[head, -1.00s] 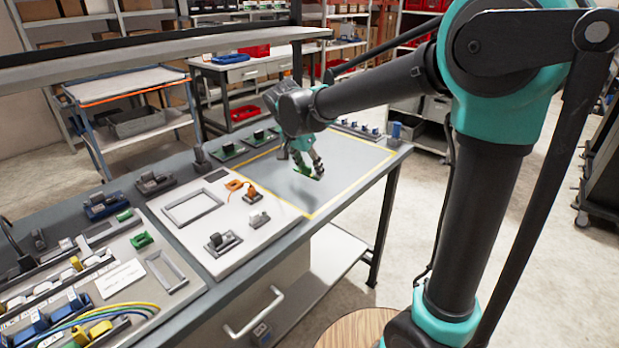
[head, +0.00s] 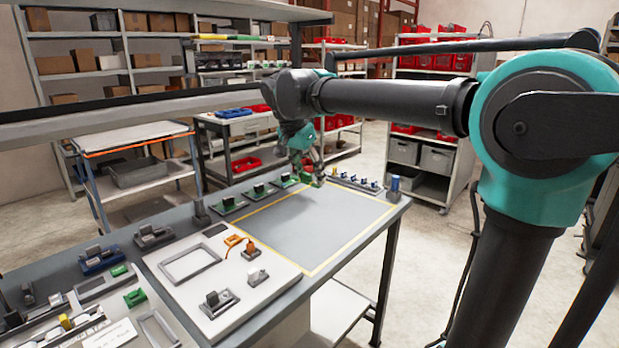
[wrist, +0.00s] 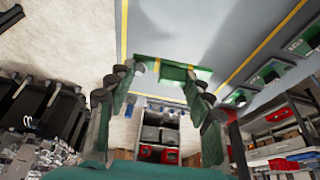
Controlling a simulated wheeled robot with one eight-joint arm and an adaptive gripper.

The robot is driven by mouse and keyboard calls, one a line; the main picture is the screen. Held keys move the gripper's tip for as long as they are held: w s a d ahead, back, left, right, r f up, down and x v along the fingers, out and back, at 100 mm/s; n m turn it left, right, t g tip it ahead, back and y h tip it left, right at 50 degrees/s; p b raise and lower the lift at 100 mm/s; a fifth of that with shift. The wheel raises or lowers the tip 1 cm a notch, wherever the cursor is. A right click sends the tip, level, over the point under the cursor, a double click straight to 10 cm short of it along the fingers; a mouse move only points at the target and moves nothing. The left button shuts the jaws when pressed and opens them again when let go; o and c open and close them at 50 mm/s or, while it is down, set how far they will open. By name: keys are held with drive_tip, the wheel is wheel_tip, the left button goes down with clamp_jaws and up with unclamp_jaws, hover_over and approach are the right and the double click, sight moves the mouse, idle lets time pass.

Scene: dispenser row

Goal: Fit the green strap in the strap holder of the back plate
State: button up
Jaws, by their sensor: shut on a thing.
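The green strap (wrist: 174,70) shows in the wrist view as a short green bar held crosswise between my fingertips. My gripper (wrist: 160,82) is shut on it. In the head view my gripper (head: 311,178) hangs over the far edge of the grey work area, and the strap is small and partly hidden by the fingers there. A pale plate (head: 178,246) with a rectangular frame, an orange part and dark and light fixtures lies left of the work area. I cannot tell which plate is the back plate or which fixture is the strap holder.
Several green-based units (head: 260,193) stand along the table's back edge, close to my gripper. A row of small blue-topped parts (head: 358,183) and a blue cylinder (head: 394,186) are at the back right. The yellow-bordered grey area (head: 320,225) is clear.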

sight(309, 175)
drive_tip(key=shift+r, duration=1.1)
idle(0.9)
drive_tip(key=shift+r, duration=1.4)
